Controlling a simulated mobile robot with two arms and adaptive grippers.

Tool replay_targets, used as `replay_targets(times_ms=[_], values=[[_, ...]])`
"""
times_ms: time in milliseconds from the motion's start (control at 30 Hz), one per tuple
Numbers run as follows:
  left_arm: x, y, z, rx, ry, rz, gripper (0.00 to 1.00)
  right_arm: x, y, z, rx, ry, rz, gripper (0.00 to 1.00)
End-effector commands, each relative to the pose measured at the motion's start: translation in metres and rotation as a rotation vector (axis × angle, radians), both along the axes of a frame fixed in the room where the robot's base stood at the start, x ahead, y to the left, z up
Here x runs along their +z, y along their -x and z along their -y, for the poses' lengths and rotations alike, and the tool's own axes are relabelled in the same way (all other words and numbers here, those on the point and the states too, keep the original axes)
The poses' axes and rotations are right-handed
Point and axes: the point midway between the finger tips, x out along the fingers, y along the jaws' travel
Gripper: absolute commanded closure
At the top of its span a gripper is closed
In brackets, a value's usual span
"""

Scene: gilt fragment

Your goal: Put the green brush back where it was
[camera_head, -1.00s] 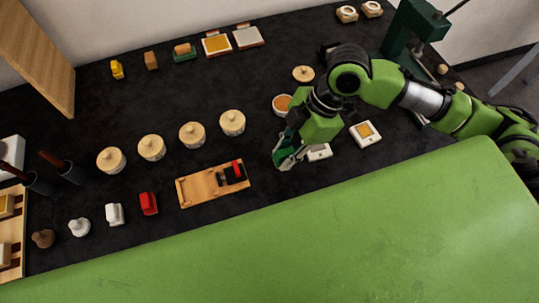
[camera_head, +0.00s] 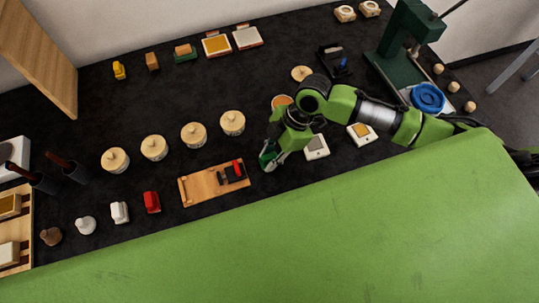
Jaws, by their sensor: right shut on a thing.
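My right gripper (camera_head: 271,155) is shut, pointing down over the dark table just right of the wooden board (camera_head: 196,190). A dark green piece, which I take to be the green brush (camera_head: 267,160), shows at its fingertips; the fingers hide much of it. I cannot tell whether it touches the table. A black rack (camera_head: 327,60) with a blue item in it stands at the back right, behind my right arm. My left gripper is not in view.
The wooden board carries a black item with a red part. Several lidded round pots (camera_head: 193,134) stand to the left. White square pieces (camera_head: 317,147) lie right of the gripper. A green press (camera_head: 408,38) and a blue round dish (camera_head: 428,98) are at right.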

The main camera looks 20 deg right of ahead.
Motion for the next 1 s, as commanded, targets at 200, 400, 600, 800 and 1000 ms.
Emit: replay_targets(times_ms=[200, 400, 600, 800, 1000], values=[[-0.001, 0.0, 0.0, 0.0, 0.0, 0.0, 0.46, -0.002, 0.0, 0.0, 0.0, 0.0, 0.001, 0.62], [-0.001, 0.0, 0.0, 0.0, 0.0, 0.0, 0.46, -0.002, 0.0, 0.0, 0.0, 0.0, 0.001, 0.62], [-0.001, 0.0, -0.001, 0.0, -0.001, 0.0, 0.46, 0.003, -0.001, 0.002, -0.002, 0.0, 0.001, 0.62], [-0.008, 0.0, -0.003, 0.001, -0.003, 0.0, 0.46, 0.033, -0.002, 0.015, 0.0, 0.001, 0.006, 0.62], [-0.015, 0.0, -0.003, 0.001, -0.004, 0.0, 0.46, 0.074, -0.003, 0.031, -0.001, 0.001, 0.005, 0.62]])
